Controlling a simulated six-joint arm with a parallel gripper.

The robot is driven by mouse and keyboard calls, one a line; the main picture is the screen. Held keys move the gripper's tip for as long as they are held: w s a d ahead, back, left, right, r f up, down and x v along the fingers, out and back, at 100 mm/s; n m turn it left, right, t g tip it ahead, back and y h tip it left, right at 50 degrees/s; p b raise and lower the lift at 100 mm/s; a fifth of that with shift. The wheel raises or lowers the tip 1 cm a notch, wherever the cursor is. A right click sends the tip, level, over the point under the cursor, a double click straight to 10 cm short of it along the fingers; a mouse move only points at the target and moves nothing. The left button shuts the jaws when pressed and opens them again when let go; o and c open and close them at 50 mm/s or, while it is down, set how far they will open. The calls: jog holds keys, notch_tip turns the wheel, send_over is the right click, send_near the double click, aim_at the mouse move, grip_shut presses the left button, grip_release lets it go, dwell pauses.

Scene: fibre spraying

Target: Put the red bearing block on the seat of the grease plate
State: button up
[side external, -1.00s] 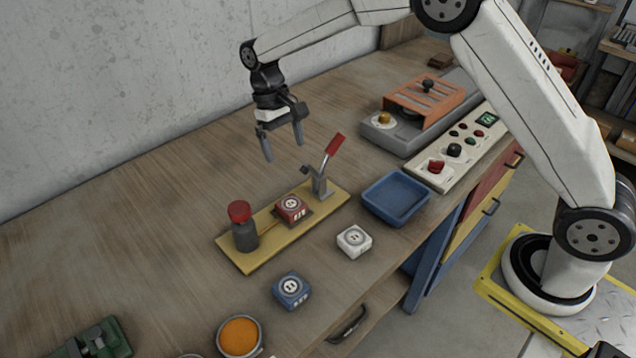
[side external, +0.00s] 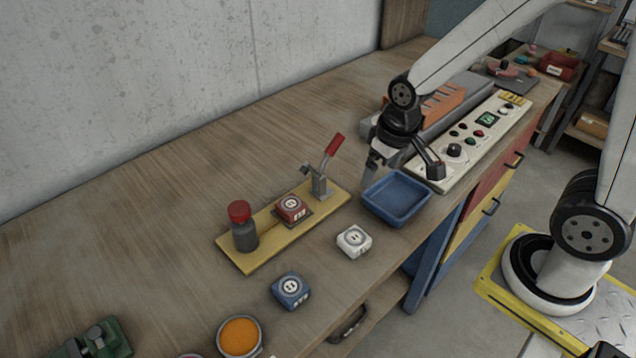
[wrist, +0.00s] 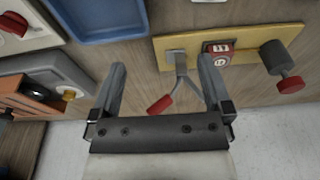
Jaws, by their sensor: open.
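The red bearing block (side external: 291,208) sits on the seat in the middle of the yellow grease plate (side external: 246,259), between the grease pot with a red cap (side external: 243,228) and the clamp with a red handle (side external: 325,166). The wrist view also shows the red block (wrist: 219,53) on the yellow plate (wrist: 255,38). My gripper (side external: 404,165) is open and empty, above the bench to the right of the plate, by the blue tray. In the wrist view my gripper's fingers (wrist: 160,82) are spread apart, with the red clamp handle (wrist: 159,105) showing between them.
The blue tray (side external: 396,212) is empty. A white block (side external: 354,241) and a blue block (side external: 291,290) stand in front of the plate. The control panel (side external: 478,147) lies at right. A bowl of orange stuff (side external: 240,336) is at front. The bench left of the plate is clear.

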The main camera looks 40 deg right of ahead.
jog(key=s, duration=0.3)
jog(key=shift+s+d+f+t, duration=0.3)
jog(key=shift+s+d+f, duration=0.05)
jog(key=shift+d, duration=0.05)
jog(key=shift+c, duration=0.2)
